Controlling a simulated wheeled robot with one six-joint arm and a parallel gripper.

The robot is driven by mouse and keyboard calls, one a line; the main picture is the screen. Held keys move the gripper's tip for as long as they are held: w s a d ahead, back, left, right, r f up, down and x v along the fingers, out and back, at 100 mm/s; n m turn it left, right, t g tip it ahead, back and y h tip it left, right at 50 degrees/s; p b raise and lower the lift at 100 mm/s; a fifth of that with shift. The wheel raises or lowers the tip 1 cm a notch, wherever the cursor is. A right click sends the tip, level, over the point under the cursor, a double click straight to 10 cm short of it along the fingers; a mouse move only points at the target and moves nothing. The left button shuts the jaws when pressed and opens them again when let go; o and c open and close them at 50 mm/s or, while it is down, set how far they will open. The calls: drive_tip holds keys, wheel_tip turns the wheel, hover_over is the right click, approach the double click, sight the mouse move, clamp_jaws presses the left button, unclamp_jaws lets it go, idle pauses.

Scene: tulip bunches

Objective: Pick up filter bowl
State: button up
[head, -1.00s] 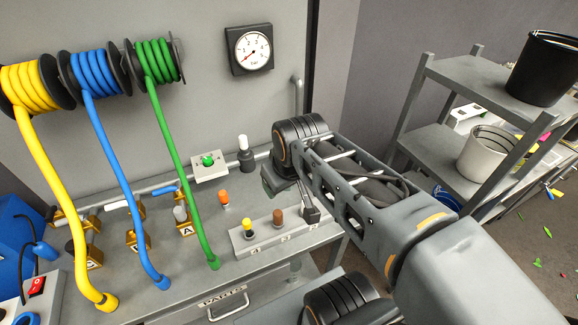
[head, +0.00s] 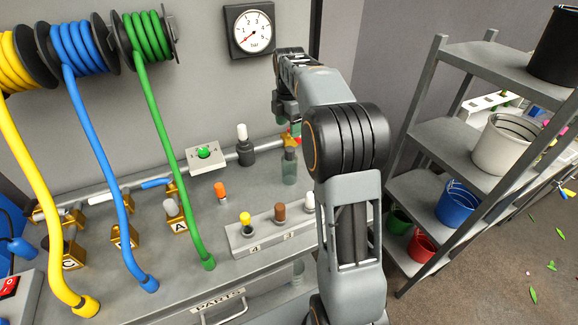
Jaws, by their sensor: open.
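A clear greenish cylinder that looks like the filter bowl (head: 289,170) is upright at the back right of the grey bench, below a brass fitting (head: 290,141) on the pipe. Whether it is attached there or stands on the bench I cannot tell. My gripper (head: 288,117) is above the fitting and bowl in the picture, at the far end of my arm. It is open, and I see nothing held in it. Its fingers are small and partly lost against the background.
The bench has a block with several plugs (head: 272,230), a green button box (head: 204,156) and a dark fitting with a white top (head: 244,148). Yellow, blue and green hoses hang at the left. A shelf rack (head: 425,140) with buckets stands right.

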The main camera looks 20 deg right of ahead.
sight(290, 149)
wheel_tip(290, 149, down, 11)
drive_tip(key=shift+d+r+p, duration=0.1)
drive_tip(key=shift+d+p, duration=0.05)
drive_tip(key=shift+p, duration=0.2)
idle(0.3)
drive_tip(key=c, duration=1.1)
